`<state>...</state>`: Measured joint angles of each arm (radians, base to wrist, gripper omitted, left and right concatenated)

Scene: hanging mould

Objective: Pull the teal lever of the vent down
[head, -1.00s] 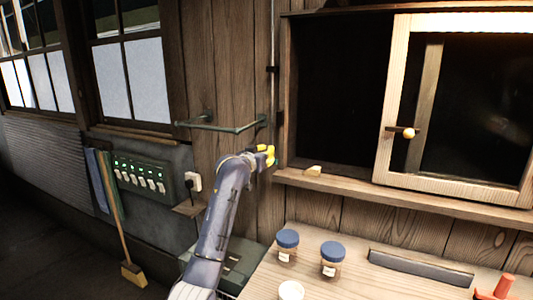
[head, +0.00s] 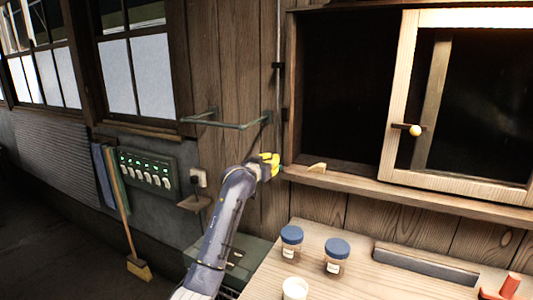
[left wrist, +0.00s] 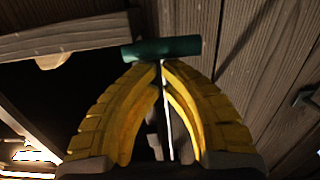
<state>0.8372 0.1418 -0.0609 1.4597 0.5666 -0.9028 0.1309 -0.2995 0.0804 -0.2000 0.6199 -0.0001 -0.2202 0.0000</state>
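The teal lever (left wrist: 162,48) shows in the left wrist view as a short bar across the tips of my yellow fingers. In the head view it is mostly hidden by my left gripper (head: 270,165), beside the left end of the window sill. My left gripper (left wrist: 161,64) has its fingertips almost together at the lever, closed on it, with a thin pale rod visible between the fingers. The vent's thin vertical rod (head: 277,64) runs down the wall above my gripper. The vent itself is not clearly visible. My right gripper is not in view.
A green bracket rail (head: 240,126) sticks out of the wall left of my gripper. A wooden sill (head: 420,195) runs below the sliding window at right. Two blue-lidded jars (head: 337,248) and a white cup (head: 294,288) stand on the bench below.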

